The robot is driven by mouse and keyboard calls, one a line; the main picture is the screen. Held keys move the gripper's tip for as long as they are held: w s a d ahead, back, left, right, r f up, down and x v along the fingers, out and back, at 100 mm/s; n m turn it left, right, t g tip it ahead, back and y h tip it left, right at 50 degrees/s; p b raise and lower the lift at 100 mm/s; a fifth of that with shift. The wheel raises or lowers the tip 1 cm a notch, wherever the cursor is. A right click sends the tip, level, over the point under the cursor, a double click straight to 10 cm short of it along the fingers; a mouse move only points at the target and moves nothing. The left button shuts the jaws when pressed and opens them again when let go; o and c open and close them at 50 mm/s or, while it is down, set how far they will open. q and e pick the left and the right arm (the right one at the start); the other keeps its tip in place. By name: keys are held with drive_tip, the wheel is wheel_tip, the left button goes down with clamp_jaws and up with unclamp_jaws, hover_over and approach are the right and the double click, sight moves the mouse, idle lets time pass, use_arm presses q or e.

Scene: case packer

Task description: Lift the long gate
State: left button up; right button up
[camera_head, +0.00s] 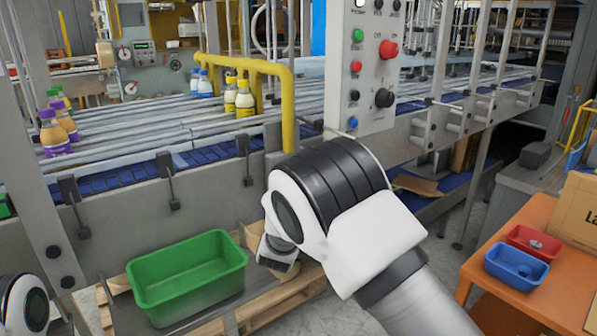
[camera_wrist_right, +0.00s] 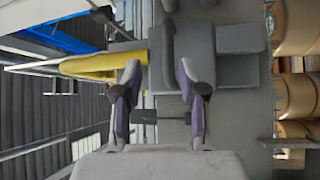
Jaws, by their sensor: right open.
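I cannot tell for sure which part is the long gate. A yellow bent rail (camera_head: 243,66) arches over the conveyor's near side in the head view, and a yellow bar (camera_wrist_right: 92,65) shows left of my fingers in the right wrist view. My right gripper (camera_wrist_right: 157,78) is open, its two purple-grey fingers apart with nothing clearly held between them. Grey blocks (camera_wrist_right: 216,70) and a small dark bar lie beyond the fingers. My left gripper is out of view; only part of that arm shows at the lower left.
Bottles (camera_head: 55,132) stand on the conveyor (camera_head: 150,122). A control panel (camera_head: 361,65) hangs at centre. A green bin (camera_head: 187,279) sits on a pallet below. An orange table (camera_head: 530,232) with red (camera_head: 535,243) and blue trays (camera_head: 517,265) stands at right.

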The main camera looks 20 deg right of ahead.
drive_tip(key=x, duration=0.2)
drive_tip(key=p+x, duration=0.1)
drive_tip(key=x, duration=0.1)
drive_tip(key=a+f+x, duration=0.1)
drive_tip(key=x, duration=0.2)
drive_tip(key=shift+w+f, duration=0.1)
drive_tip(key=shift+w, duration=0.3)
drive_tip(key=shift+w+d+p, duration=0.1)
drive_tip(key=shift+d+p, duration=0.15)
drive_tip(key=shift+p, duration=0.05)
drive_tip(key=shift+d+r, duration=0.2)
drive_tip(key=shift+d, duration=0.05)
drive_tip(key=shift+a+f, duration=0.1)
drive_tip(key=shift+f, duration=0.05)
clamp_jaws()
